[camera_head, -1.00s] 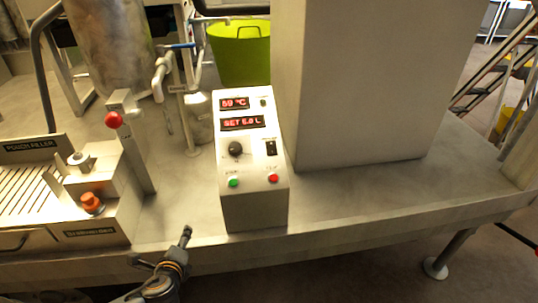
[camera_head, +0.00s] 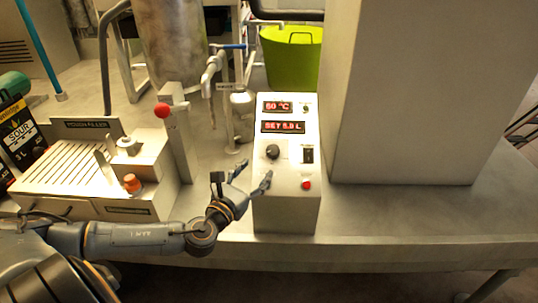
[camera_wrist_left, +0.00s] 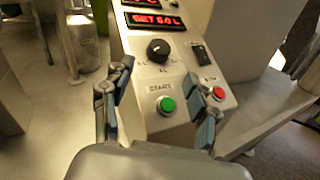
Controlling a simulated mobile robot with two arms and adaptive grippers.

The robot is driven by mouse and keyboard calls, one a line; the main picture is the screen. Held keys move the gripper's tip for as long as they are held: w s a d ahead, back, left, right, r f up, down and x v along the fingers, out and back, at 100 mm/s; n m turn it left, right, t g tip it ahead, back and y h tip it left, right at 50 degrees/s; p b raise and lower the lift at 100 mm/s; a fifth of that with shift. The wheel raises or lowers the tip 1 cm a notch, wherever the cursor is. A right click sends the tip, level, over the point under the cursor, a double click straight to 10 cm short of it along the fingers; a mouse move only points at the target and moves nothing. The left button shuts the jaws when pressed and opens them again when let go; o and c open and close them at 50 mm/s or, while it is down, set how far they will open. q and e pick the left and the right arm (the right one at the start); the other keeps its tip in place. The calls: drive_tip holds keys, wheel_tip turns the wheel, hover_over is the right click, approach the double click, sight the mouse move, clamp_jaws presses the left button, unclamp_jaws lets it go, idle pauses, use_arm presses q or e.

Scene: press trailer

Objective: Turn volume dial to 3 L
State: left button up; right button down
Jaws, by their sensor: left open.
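The volume dial (camera_head: 272,152) is a black round knob with a pale mark, on the sloped face of a light control box (camera_head: 286,205). It also shows in the left wrist view (camera_wrist_left: 158,50), ahead of my fingers. The lower red display (camera_head: 283,127) reads SET and what looks like 5.0 or 6.0 L. My left gripper (camera_head: 253,180) is open and empty, just below and left of the dial, at the box's lower face. In the left wrist view its fingers (camera_wrist_left: 162,92) stand apart on either side of the green start button (camera_wrist_left: 166,105). They do not touch the dial.
A red button (camera_head: 306,185) and a black switch (camera_head: 308,154) sit right of the dial. The upper display (camera_head: 278,107) reads 60 °C. A red-knobbed lever (camera_head: 162,110) and pouch filler (camera_head: 70,165) stand left. A tall grey block (camera_head: 410,100) rises at right.

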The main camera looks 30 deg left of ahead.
sight(270, 153)
use_arm(q)
drive_tip(key=w, duration=0.5)
drive_tip(key=w+a+p, duration=0.1)
drive_tip(key=w, duration=0.2)
drive_tip(key=c, duration=1.2)
drive_tip(key=shift+o, duration=0.2)
